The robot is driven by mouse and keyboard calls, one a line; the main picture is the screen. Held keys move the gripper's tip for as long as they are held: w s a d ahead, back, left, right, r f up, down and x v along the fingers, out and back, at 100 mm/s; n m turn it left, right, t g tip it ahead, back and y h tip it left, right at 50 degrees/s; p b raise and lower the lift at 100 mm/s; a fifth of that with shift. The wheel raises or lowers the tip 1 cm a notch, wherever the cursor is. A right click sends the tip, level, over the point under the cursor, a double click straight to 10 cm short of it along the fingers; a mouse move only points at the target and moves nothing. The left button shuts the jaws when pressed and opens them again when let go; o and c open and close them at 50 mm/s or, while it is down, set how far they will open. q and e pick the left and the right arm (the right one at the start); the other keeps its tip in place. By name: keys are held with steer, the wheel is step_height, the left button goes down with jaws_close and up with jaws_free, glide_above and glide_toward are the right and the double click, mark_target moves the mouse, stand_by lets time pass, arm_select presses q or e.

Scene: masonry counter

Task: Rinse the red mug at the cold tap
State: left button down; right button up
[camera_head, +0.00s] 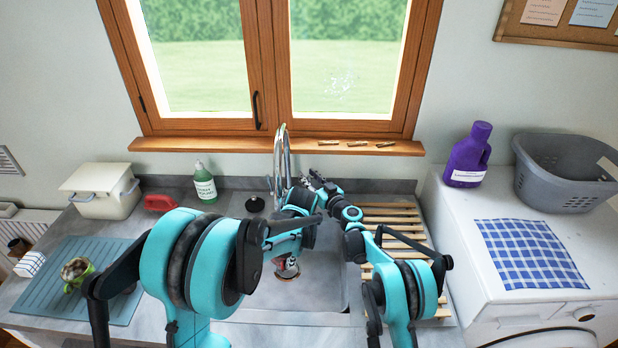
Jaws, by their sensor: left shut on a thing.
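The steel tap (282,160) stands at the back of the sink (325,280), below the window. I see no water running. My right gripper (312,182) is up beside the tap, just to its right. It is small and dark here, and I cannot tell whether its fingers are open or touch the tap.
A cream bin (100,192), a red item (160,202), a green bottle (205,182) and a black stopper (255,203) line the back. A wooden rack (392,212) lies right of the sink.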

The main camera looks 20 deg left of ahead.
steer(key=shift+c, duration=0.3)
jaws_close()
steer(key=shift+s+d+n+t+y, duration=0.2)
steer(key=shift+s+n+t+y, duration=0.3)
steer(key=shift+s+n+y, duration=0.25)
steer(key=shift+o, duration=0.3)
jaws_free()
steer(key=shift+d+f, duration=0.1)
